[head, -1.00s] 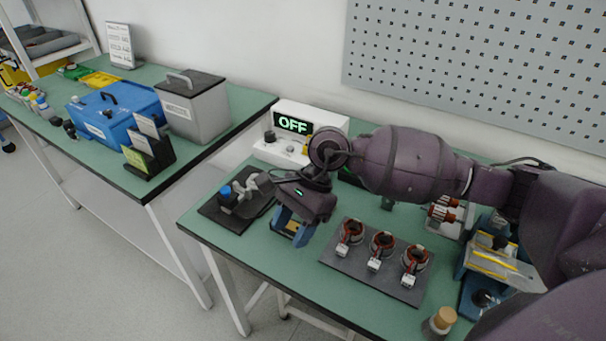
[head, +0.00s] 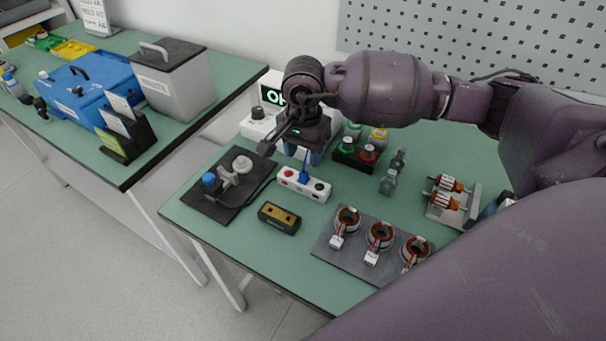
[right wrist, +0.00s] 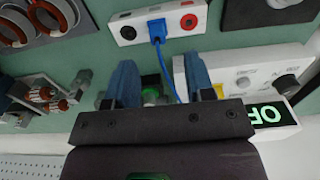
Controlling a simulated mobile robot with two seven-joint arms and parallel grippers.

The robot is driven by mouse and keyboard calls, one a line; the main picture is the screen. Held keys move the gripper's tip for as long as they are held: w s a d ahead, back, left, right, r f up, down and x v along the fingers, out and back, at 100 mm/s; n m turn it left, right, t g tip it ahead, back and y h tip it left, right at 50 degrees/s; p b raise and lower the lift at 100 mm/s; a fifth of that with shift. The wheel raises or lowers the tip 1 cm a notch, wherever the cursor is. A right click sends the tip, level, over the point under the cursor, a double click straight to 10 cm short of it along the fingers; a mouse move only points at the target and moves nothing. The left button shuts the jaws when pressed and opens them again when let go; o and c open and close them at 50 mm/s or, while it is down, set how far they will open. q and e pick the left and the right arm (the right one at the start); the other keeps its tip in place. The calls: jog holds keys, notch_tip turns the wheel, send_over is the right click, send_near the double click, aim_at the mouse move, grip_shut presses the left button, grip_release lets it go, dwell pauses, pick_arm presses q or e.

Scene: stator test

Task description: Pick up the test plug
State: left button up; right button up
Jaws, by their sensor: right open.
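The test plug, a small blue plug (head: 304,178), is seated in a white socket strip (head: 288,192) with red and black sockets. In the right wrist view the plug (right wrist: 157,30) shows with a blue cable running down from it. My right gripper (head: 303,155) is open and empty, just behind the plug in the head view. In the right wrist view its two blue fingers (right wrist: 160,62) are spread apart, with the cable between them and the plug beyond their tips. My left gripper is not in view.
The tester with the lit display (head: 272,95) stands behind my right gripper. A black and yellow block (head: 279,218) lies in front of the strip. A dark clamp plate (head: 222,208) is to the left. A stator tray (head: 345,262) is to the right.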

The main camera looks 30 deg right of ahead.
aim_at(304, 170)
jog(key=shift+s+a+f, duration=0.1)
jog(key=shift+f, duration=1.4)
jog(key=shift+s+f, duration=0.1)
jog(key=shift+f, duration=1.35)
grip_shut()
jog(key=shift+r, duration=0.15)
notch_tip(304, 170, up, 20)
jog(key=p, duration=0.1)
